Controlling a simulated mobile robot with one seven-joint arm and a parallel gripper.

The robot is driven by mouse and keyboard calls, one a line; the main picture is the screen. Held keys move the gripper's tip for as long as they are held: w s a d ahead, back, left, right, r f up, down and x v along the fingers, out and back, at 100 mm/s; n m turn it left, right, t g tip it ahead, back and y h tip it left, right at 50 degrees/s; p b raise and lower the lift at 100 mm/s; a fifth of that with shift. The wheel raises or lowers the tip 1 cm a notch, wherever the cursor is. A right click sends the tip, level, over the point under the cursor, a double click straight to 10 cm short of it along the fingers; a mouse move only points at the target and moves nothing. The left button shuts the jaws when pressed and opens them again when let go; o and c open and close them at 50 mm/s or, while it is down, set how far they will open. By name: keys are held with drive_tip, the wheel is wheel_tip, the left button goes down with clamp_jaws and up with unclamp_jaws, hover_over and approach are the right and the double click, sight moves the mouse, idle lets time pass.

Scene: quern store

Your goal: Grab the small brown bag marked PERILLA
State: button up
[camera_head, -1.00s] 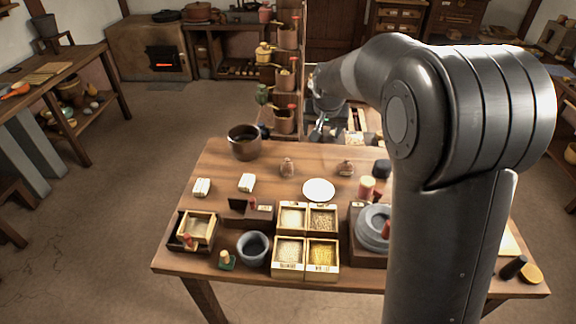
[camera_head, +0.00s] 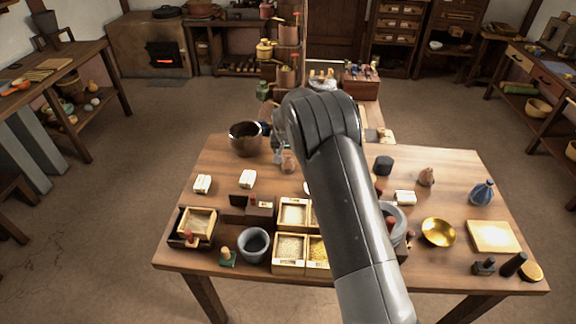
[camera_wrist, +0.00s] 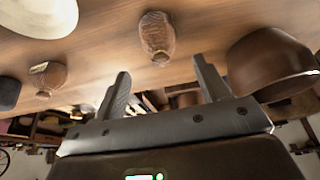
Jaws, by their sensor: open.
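A small brown bag (camera_head: 288,164) stands on the table right of the dark brown bowl; it also shows in the wrist view (camera_wrist: 157,35), just beyond the fingers and roughly in line with the gap between them. My gripper (camera_wrist: 161,68) is open, with nothing between its fingers. In the head view my arm hides most of it. A second brown bag (camera_wrist: 47,78) shows at the left of the wrist view; my arm hides it in the head view. A third brown bag (camera_head: 427,177) stands at the right of the table. I cannot read a PERILLA mark on any bag.
The dark brown bowl (camera_head: 245,139) is close beside the nearest bag; in the wrist view it is near the right finger. A white plate (camera_wrist: 38,14) lies on the other side. White packets (camera_head: 247,179), sorting boxes (camera_head: 290,247) and a grey mortar (camera_head: 253,245) stand nearer the front.

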sight(288, 156)
drive_tip(key=shift+x, duration=3.3)
drive_tip(key=shift+a, duration=0.15)
drive_tip(key=c, duration=1.1)
